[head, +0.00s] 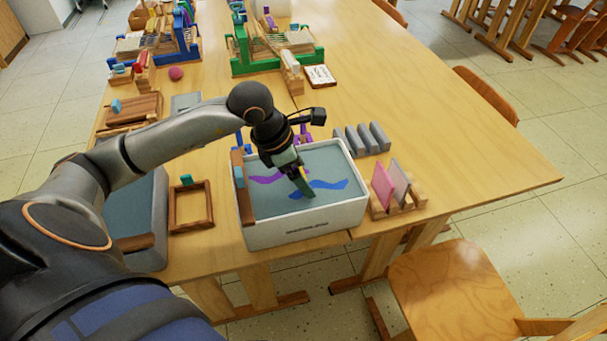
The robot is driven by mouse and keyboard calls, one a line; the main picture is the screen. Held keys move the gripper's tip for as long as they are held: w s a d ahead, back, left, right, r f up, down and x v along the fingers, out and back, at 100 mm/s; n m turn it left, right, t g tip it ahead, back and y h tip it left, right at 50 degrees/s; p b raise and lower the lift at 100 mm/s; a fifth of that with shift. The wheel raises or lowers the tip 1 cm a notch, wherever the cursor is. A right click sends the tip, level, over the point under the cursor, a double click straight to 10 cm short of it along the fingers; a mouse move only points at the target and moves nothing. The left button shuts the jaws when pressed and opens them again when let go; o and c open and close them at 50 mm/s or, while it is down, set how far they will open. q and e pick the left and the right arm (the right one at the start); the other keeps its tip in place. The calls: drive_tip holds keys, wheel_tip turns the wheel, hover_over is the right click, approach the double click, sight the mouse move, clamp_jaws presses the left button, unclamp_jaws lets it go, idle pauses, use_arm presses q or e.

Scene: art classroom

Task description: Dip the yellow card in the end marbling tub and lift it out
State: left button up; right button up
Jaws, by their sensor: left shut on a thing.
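A white marbling tub (305,224) with grey-blue liquid and purple and blue swirls stands near the front edge of the table. My left gripper (297,177) points down over the middle of this tub, shut on the yellow card (307,187). Only a narrow strip of the card shows below the fingers, at the blue swirl. I cannot tell how deep its lower edge is in the liquid. My right gripper is not in view.
A wooden rack (402,205) with a pink and a grey card stands right of the tub. Grey blocks (362,138) are behind it. A wooden frame (191,222) and a second grey tub (150,258) lie left. The table's right side is clear.

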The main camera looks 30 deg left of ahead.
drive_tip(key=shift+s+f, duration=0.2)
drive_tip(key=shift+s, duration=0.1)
